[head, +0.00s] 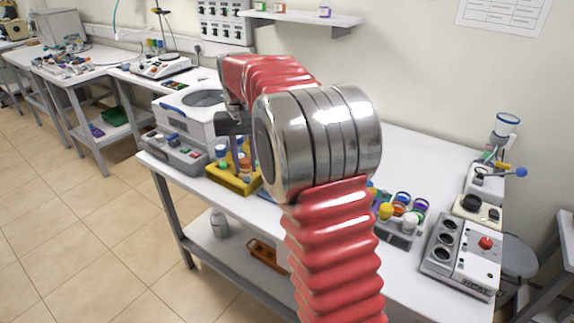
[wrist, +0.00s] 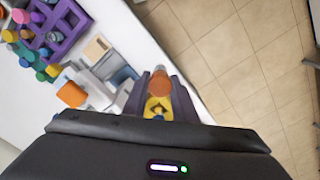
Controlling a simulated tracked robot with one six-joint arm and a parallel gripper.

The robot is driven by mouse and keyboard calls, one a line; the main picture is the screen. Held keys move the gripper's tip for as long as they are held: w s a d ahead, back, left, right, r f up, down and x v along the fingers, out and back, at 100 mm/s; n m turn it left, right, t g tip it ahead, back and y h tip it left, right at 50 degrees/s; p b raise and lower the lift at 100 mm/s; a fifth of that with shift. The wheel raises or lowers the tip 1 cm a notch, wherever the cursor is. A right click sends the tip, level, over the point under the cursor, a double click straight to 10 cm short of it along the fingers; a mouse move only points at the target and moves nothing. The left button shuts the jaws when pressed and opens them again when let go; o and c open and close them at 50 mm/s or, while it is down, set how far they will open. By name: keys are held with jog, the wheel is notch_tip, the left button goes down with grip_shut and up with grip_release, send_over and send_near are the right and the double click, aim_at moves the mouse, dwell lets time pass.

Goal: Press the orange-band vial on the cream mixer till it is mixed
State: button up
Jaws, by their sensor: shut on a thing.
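My gripper (head: 235,148) is at the left of the table in the head view, above the yellow rack and partly hidden by my arm. In the wrist view its dark fingers (wrist: 160,90) are shut on a vial with an orange-brown top (wrist: 160,82). Its band is not clear, so I cannot tell for sure that it is the orange-band vial. The yellow rack (head: 228,181) holds several capped vials at the front table edge. The cream mixer (head: 487,213), with a black round cup on top, stands at the far right, well away from my gripper.
A grey heater block (head: 462,262) with a red knob is in front of the mixer. A grey rack (head: 397,236) of colored vials stands left of it. A grey box (head: 178,152) is left of the yellow rack. A purple rack (wrist: 62,32) shows in the wrist view.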

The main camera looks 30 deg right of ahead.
jog(key=w+a+n, duration=0.1)
jog(key=w+a, duration=0.3)
jog(key=a, duration=0.8)
jog(key=shift+w+a+r, duration=0.15)
jog(key=shift+w+r, duration=0.05)
jog(key=shift+w, duration=0.1)
jog(key=shift+s, duration=0.15)
